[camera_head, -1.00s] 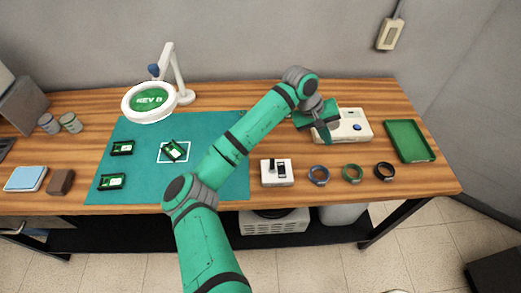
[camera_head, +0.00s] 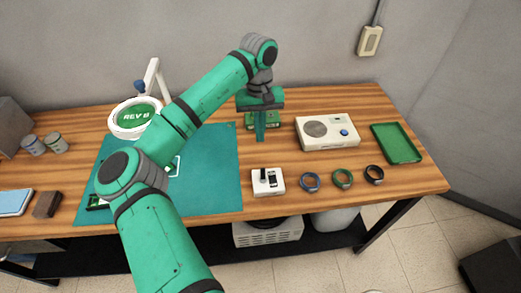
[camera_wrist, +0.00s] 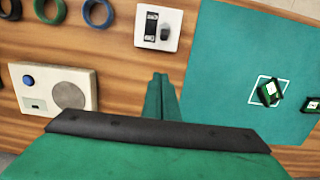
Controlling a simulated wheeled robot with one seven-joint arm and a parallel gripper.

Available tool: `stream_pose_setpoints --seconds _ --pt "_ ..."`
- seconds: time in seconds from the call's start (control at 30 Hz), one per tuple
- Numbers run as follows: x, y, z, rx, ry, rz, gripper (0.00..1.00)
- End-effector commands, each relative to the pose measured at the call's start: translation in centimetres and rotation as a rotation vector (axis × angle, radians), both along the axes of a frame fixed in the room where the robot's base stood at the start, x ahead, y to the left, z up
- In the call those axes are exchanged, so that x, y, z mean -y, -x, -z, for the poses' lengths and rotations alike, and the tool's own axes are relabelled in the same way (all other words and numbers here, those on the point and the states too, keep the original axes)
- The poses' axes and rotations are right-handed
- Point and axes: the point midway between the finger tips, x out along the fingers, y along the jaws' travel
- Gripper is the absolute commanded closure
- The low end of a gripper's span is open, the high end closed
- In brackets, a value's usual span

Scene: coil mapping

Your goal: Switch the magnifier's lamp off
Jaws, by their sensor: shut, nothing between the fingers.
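The magnifier (camera_head: 113,120) stands at the back left of the table in the head view. It has a white ring, a white jointed arm and a blue knob (camera_head: 140,86). Its lens shows green with the words "REV B". I cannot tell for sure whether its lamp is lit. My gripper (camera_head: 260,138) is to the right of the magnifier, above the table by the mat's right edge. It points down, with its fingers together and nothing between them. In the wrist view its fingers (camera_wrist: 160,98) show close together. The magnifier is not in the wrist view.
A teal mat (camera_head: 215,185) with small green boards lies mid-table. A white switch box (camera_head: 268,190), several coloured rings, a white device (camera_head: 327,143) with a blue button and a green tray (camera_head: 397,155) are to the right. My arm crosses over the mat, hiding part of it.

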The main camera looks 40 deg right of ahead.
Motion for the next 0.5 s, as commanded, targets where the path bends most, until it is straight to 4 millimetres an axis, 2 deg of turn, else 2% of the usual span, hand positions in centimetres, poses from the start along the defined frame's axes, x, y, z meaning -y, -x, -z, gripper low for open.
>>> stream_pose_setpoints --seconds 0.17,0.5 --pt "-0.2 0.2 2.3 -0.002 -0.003 -0.001 1.00" --pt "-0.5 0.7 8.6 0.000 -0.002 -0.002 1.00"
